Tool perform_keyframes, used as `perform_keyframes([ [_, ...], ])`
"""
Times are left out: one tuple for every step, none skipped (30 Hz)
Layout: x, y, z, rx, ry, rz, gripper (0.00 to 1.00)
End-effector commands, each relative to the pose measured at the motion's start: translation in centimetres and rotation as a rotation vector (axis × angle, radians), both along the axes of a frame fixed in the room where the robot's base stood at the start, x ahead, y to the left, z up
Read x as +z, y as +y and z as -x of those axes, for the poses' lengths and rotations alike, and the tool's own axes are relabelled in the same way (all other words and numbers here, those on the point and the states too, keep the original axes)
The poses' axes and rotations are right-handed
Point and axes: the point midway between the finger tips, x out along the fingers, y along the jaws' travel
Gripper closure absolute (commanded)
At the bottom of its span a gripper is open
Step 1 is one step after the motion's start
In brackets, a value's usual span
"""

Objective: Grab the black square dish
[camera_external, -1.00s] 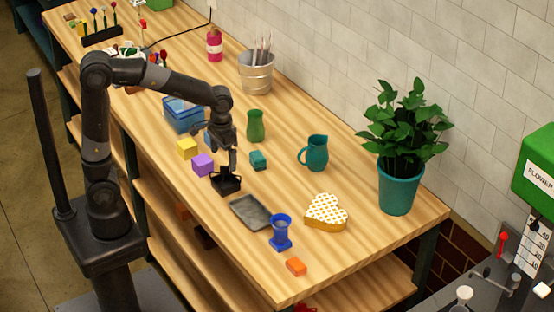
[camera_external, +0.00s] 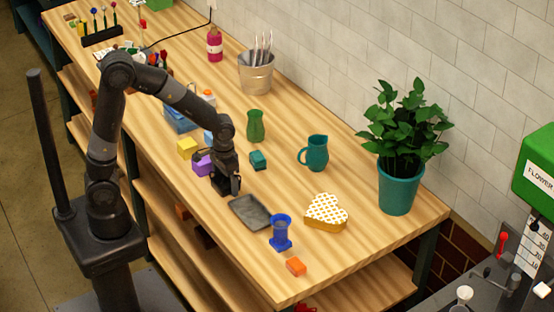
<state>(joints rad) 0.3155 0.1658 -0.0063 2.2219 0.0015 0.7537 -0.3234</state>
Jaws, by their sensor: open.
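The small black square dish (camera_external: 221,186) stands on the wooden table, near its front edge. My gripper (camera_external: 230,186) is right down at it and covers much of it in the external view. The jaws are open. Black overlaps black here, so I cannot tell whether the fingers straddle the dish's wall or touch it.
A flat grey tray (camera_external: 250,212) lies just right of the dish. A purple block (camera_external: 202,166), a yellow block (camera_external: 187,148) and a teal block (camera_external: 258,160) are close by. A blue vase (camera_external: 281,233) and heart-shaped box (camera_external: 326,213) stand further right.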

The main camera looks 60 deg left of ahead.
Motion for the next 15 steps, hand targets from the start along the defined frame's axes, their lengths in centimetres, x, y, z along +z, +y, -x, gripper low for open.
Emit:
perform_keyframes([
  [0.02, 0.00, 0.00, 0.000, 0.000, 0.000, 0.04],
  [0.03, 0.00, 0.00, 0.000, 0.000, 0.000, 0.04],
  [0.03, 0.00, 0.00, 0.000, 0.000, 0.000, 0.04],
  [0.03, 0.00, 0.00, 0.000, 0.000, 0.000, 0.06],
  [0.04, 0.00, 0.00, 0.000, 0.000, 0.000, 0.08],
  [0.04, 0.00, 0.00, 0.000, 0.000, 0.000, 0.12],
  [0.04, 0.00, 0.00, 0.000, 0.000, 0.000, 0.14],
  [0.05, 0.00, 0.00, 0.000, 0.000, 0.000, 0.17],
  [0.05, 0.00, 0.00, 0.000, 0.000, 0.000, 0.20],
  [0.05, 0.00, -0.01, 0.000, 0.000, 0.000, 0.22],
  [0.05, 0.00, 0.00, 0.000, 0.000, 0.000, 0.25],
  [0.05, 0.00, -0.01, 0.000, 0.000, 0.000, 0.28],
  [0.06, 0.00, -0.01, 0.000, 0.000, 0.000, 0.31],
  [0.06, 0.00, 0.00, 0.000, 0.000, 0.000, 0.33],
  [0.06, 0.00, -0.01, 0.000, 0.000, 0.000, 0.36],
])
